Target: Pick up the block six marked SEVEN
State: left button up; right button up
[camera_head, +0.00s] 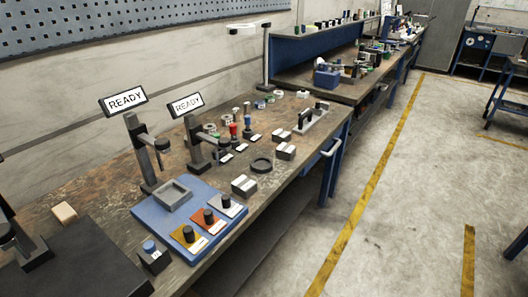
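No block with a readable SEVEN mark shows; the labels on the blocks are too small to read. Grey blocks with pale label bands stand on the bench: one near the middle (244,186) and one farther back (285,151). A dark block with a blue knob (153,256) and a small white label stands at the bench's front left. A plain tan block (64,212) lies at the far left. Neither of my grippers shows in the head view.
A blue board (176,222) carries a grey square tray and yellow, orange and grey plates with black knobs. Two black stands hold READY signs (125,100) (185,105). A black ring (261,164) lies mid-bench. A dark slab (80,265) fills the lower left.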

aim_at(285, 151)
jog(key=i+l+u, duration=0.2)
jog(key=u, duration=0.2)
jog(key=i+l+u, duration=0.1)
jog(key=l+u, duration=0.25)
jog(key=i+l+u, duration=0.15)
jog(key=l, duration=0.35)
jog(key=l+u, duration=0.15)
jog(key=l, duration=0.35)
jog(key=i+l, duration=0.15)
jog(key=l, duration=0.75)
jog(key=i+l+u, duration=0.1)
jog(key=l, duration=0.75)
jog(key=i+l+u, duration=0.1)
jog(key=l, duration=0.8)
jog(key=i+l, duration=0.1)
jog(key=l, duration=0.8)
